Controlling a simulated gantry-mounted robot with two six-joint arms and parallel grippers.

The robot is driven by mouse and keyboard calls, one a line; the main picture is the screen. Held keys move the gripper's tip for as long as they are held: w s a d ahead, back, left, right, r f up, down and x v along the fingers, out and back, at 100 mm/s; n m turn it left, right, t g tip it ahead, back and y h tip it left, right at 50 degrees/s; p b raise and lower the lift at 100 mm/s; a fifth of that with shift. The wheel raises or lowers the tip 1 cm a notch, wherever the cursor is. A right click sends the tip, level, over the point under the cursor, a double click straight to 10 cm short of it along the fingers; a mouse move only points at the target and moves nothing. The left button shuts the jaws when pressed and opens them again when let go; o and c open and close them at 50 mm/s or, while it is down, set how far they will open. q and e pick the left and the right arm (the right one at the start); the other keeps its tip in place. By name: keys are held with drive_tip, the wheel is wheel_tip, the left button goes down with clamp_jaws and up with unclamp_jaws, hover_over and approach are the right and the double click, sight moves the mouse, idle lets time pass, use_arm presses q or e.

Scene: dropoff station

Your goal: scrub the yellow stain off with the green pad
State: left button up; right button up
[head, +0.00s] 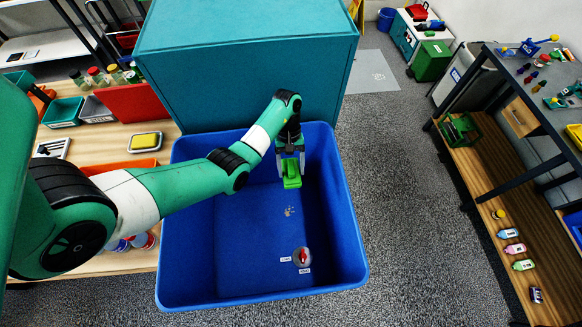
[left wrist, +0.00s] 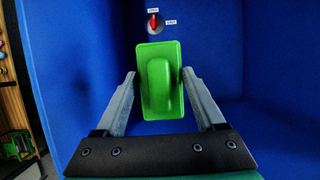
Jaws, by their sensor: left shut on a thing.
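My left gripper (head: 291,158) is inside the blue bin (head: 345,225), near its back wall, pointing down. It is shut on the green pad (head: 292,181). In the left wrist view the pad (left wrist: 152,108) sits between the two fingers (left wrist: 160,85), which hold its raised grip. A small pale, speckled mark (head: 290,211) lies on the bin's floor just in front of the pad. I cannot make out a clear yellow colour in it. The pad looks above the floor, but I cannot tell its exact height. My right gripper is not in view.
A red-handled dial (head: 303,257) with two small labels is at the front of the bin's floor. A teal cabinet (head: 245,60) stands behind the bin. A wooden bench with a yellow sponge (head: 145,140) is at left. Shelves stand at right.

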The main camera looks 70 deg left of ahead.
use_arm(q)
wheel_tip(320, 180, down, 40)
drive_tip(key=b, duration=3.8)
drive_tip(key=shift+f, duration=0.15)
drive_tip(key=shift+w, duration=0.1)
